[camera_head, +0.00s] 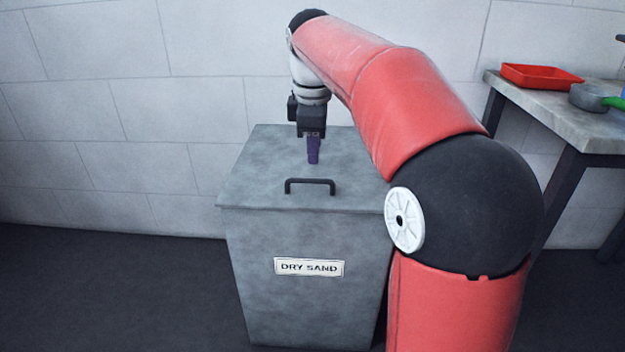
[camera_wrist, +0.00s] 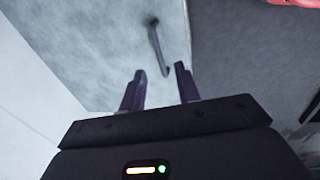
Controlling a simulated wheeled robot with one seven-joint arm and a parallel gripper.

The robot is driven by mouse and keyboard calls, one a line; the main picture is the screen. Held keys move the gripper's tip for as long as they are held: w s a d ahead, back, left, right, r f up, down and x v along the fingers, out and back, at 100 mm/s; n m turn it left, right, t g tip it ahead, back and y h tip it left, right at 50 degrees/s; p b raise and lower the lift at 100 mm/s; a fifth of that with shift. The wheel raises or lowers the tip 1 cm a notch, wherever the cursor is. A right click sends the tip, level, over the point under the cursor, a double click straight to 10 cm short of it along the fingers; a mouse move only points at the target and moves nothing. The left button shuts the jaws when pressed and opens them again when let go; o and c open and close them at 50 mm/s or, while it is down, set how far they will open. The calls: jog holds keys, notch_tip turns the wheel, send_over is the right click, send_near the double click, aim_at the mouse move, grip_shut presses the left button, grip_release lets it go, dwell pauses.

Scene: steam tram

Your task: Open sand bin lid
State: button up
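The grey sand bin (camera_head: 300,300) stands on the floor against the wall, with a "DRY SAND" label (camera_head: 309,267) on its front. Its lid (camera_head: 260,165) lies shut on top. A dark bar handle (camera_head: 310,182) sits near the lid's front edge. My gripper (camera_head: 313,160) points down above the lid, behind the handle in the head view. In the wrist view my gripper (camera_wrist: 160,82) shows two purple fingers apart, with nothing between them. The handle (camera_wrist: 158,47) lies ahead of the fingertips there, and no contact shows.
A table (camera_head: 570,115) stands at the right, with a red tray (camera_head: 540,76) and a grey pan with a green handle (camera_head: 592,98) on it. The white block wall (camera_head: 120,110) is close behind the bin. The floor (camera_head: 110,290) to the left is clear.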

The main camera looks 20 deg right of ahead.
aim_at(314, 182)
jog(key=f, duration=0.2)
jog(key=w+f+b, duration=0.1)
jog(key=f, duration=0.2)
jog(key=w+f+b, duration=0.1)
jog(key=f, duration=0.1)
jog(key=shift+d+f, duration=0.3)
jog(key=shift+f, duration=0.05)
grip_shut()
